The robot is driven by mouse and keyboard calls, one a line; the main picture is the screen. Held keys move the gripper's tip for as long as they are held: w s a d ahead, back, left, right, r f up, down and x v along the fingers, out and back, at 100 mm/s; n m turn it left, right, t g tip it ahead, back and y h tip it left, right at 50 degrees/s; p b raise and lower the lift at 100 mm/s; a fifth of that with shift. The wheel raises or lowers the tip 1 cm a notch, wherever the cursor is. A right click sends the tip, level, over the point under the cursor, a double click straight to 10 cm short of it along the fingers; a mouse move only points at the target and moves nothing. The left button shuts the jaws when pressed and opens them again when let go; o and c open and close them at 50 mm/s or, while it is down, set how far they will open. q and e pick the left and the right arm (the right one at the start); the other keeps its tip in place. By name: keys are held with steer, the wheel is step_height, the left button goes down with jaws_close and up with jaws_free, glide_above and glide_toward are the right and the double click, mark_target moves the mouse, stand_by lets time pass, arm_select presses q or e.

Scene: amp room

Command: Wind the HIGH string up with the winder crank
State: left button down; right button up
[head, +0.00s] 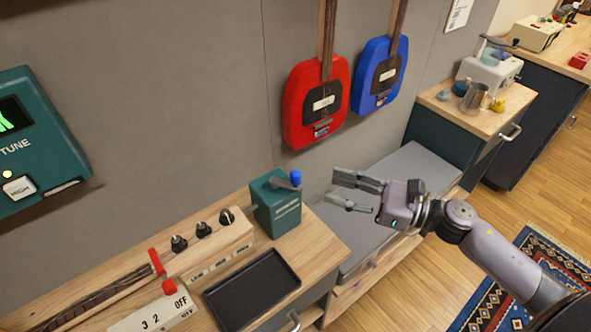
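The winder is a teal box (277,210) at the back right of the wooden bench. Its crank has a grey arm and a blue knob (296,177) on top. My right gripper (336,188) is open and empty, just right of the blue knob, with its fingers pointing left toward it. I see a gap between fingertips and knob. A teal tuner (35,140) hangs on the wall at left, with a green display partly cut off and a white HIGH button (19,188). The HIGH string itself is too small to tell apart. My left gripper is out of view.
On the bench are a black tray (252,290), a wooden block with three black knobs (203,231), and a switch box marked 3 2 OFF (155,312). Red (316,102) and blue (379,77) guitars hang behind. A grey bench top (385,190) lies under my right gripper.

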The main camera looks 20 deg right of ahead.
mark_target(296, 173)
steer(key=p+x, duration=0.3)
steer(key=x, duration=0.6)
steer(key=shift+d+r, duration=0.1)
steer(key=shift+r, duration=0.05)
steer(key=shift+w+a, duration=0.3)
steer(key=shift+a, duration=0.15)
steer(key=shift+c, duration=0.4)
jaws_close()
